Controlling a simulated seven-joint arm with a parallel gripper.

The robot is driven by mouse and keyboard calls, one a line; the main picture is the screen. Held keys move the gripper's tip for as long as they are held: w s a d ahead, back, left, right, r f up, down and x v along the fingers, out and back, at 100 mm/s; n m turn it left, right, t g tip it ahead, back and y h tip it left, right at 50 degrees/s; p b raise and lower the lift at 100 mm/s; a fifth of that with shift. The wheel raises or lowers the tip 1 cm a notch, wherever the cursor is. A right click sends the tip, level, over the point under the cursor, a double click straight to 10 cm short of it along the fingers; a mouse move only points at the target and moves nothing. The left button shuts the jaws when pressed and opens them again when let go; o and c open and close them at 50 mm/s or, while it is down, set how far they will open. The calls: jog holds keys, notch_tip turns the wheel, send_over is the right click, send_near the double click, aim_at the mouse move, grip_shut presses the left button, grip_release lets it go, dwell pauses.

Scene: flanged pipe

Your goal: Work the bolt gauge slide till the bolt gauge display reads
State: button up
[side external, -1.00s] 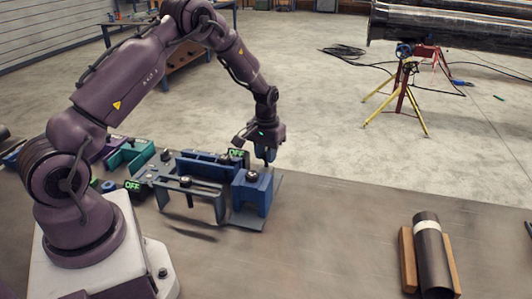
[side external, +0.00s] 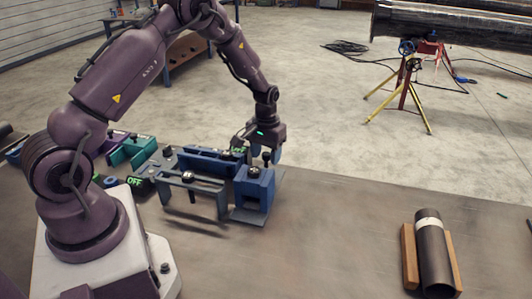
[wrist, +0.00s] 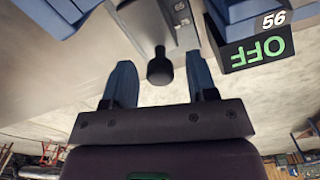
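In the side view, a blue gauge (side external: 255,189) stands on a flat grey plate at the right end of the bench fixtures. A small black knob (side external: 267,157) stands at its far side, just under my gripper (side external: 265,154). In the wrist view, the black knob (wrist: 160,68) on a grey slide lies between the two spread blue fingers of my gripper (wrist: 160,84), with a gap on both sides. A display (wrist: 258,50) beside it shows OFF in green, upside down, with a 56 label. I cannot tell for certain which fixture is the bolt gauge.
Another blue-grey fixture (side external: 192,185) with black knobs stands left of the gauge. A second display (side external: 136,181) reading OFF and a teal fixture (side external: 133,150) are further left. A dark pipe piece (side external: 433,255) lies in a wooden cradle at right. The bench between is clear.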

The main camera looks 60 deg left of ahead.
jog(key=shift+r, duration=0.1)
notch_tip(320, 180, up, 13)
dwell(0.4)
jog(key=s+d+r+m+t, duration=0.2)
jog(key=s+d+r, duration=0.5)
jog(key=s, duration=0.4)
jog(key=s+d+r+m+t, duration=0.3)
jog(key=s+d+r, duration=0.5)
jog(key=s, duration=0.3)
jog(key=shift+s+d+m+t, duration=0.25)
jog(key=shift+d+m, duration=0.25)
jog(key=shift+d, duration=0.35)
